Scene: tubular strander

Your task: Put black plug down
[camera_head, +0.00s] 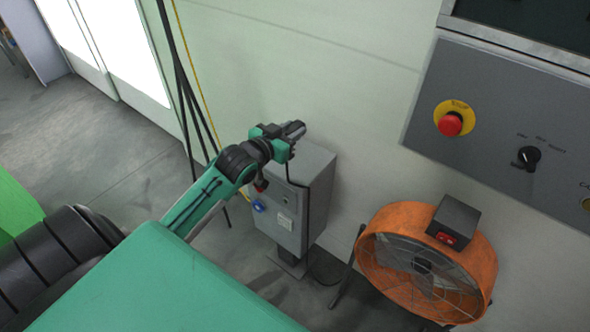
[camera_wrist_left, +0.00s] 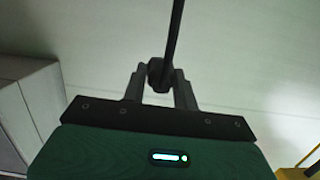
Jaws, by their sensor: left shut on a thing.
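My left gripper (camera_head: 294,130) is raised over the top of the grey electrical box (camera_head: 311,165) in the head view. In the left wrist view its two fingers are shut on the black plug (camera_wrist_left: 158,76). A black cable (camera_wrist_left: 174,30) runs from the plug up out of the wrist view. In the head view the plug cannot be made out at the fingers. The box stands on a post by the wall and has a blue socket (camera_head: 258,206) low on its front. My right gripper is not in view.
An orange fan (camera_head: 392,225) stands right of the box. A grey control panel (camera_head: 490,125) with a red emergency button (camera_head: 450,124) is on the upper right. Dark cables (camera_head: 183,85) and a yellow one hang behind my arm. Grey floor (camera_head: 100,150) is open at the left.

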